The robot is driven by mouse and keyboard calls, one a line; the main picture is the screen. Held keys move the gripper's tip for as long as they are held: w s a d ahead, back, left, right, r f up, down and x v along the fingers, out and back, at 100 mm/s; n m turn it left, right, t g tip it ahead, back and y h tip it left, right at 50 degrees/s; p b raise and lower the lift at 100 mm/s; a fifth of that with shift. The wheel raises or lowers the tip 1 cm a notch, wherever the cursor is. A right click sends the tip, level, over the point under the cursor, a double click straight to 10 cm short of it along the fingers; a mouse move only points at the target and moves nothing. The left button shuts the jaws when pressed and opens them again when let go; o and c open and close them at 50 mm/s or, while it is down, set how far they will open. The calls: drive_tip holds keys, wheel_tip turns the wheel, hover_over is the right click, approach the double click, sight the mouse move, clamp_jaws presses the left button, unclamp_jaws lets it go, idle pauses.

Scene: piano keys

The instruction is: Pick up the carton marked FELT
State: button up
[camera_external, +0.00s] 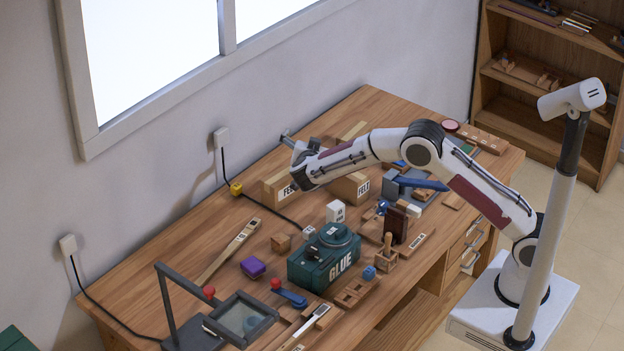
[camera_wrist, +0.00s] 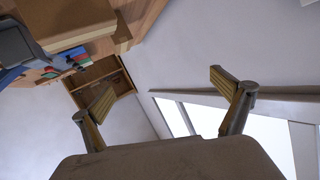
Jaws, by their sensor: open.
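A cardboard carton (camera_external: 350,186) with a label reading FELT stands on the bench below my forearm. A second brown carton face (camera_external: 275,190) shows to its left, its label starting with "FE" and the rest covered by my wrist. I cannot tell whether these join behind my arm. My gripper (camera_external: 287,139) is above and behind the cartons, tipped toward the wall and window. In the wrist view my gripper (camera_wrist: 165,92) has its two fingers wide apart with nothing between them. A brown box (camera_wrist: 65,18) shows at the top left there, outside the fingers.
Small wooden and coloured items crowd the right side. A framed stand (camera_external: 245,318) is at front left. The bench's left back (camera_external: 185,255) is mostly clear.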

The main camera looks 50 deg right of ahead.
drive_tip(key=s+f+m+g+h, duration=0.1)
drive_tip(key=s+f+g, duration=0.4)
drive_tip(key=f, duration=0.6)
drive_tip(key=shift+s+f+m+h, duration=0.15)
drive_tip(key=shift+s+m+h, duration=0.35)
drive_tip(key=shift+s, duration=0.75)
drive_tip(key=shift+x, duration=1.25)
drive_tip(key=shift+r+x, duration=0.1)
drive_tip(key=shift+x, duration=1.2)
drive_tip(key=shift+r+x, duration=0.15)
drive_tip(key=shift+x, duration=1.15)
drive_tip(key=c, duration=1.4)
drive_tip(key=shift+r, duration=0.1)
drive_tip(key=shift+r, duration=4.95)
